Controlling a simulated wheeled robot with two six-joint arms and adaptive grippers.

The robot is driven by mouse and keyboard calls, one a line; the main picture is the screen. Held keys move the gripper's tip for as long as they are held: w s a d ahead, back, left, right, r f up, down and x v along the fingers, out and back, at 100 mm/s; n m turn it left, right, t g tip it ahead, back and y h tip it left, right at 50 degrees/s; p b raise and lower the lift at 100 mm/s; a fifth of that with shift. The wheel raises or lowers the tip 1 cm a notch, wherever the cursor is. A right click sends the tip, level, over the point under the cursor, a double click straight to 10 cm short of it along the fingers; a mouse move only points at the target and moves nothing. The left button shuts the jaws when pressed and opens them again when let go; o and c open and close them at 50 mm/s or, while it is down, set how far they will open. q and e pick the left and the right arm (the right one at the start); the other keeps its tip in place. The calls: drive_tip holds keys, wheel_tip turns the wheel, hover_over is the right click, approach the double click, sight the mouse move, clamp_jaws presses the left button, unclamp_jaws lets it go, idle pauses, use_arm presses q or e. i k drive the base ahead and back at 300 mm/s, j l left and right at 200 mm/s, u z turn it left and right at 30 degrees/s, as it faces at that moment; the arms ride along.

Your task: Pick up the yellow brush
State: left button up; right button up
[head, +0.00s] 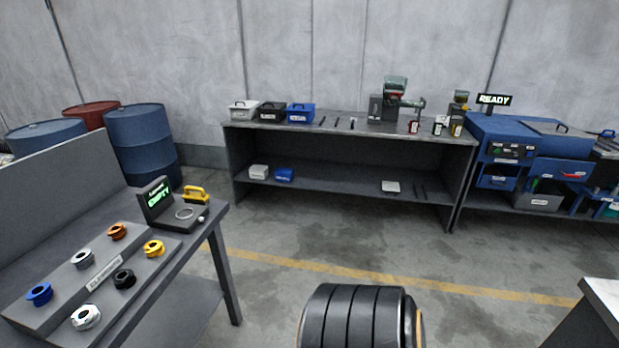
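A small yellow object with a looped handle (195,193) lies at the far right corner of the left table, behind a dark device with a lit "EMPTY" display (156,200). It may be the yellow brush, but it is too small to be sure. A yellow ring-shaped part (153,248) sits nearer on the same table. Neither of my grippers is in view.
The left table (228,258) also bears several coloured ring parts. A long grey workbench (350,133) with boxes and tools stands along the back wall. Blue carts (530,135) stand at right, barrels (140,135) at left. A dark ribbed shape fills the bottom middle. Open floor lies between.

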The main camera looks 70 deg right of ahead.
sight(201, 199)
drive_tip(key=z, duration=1.45)
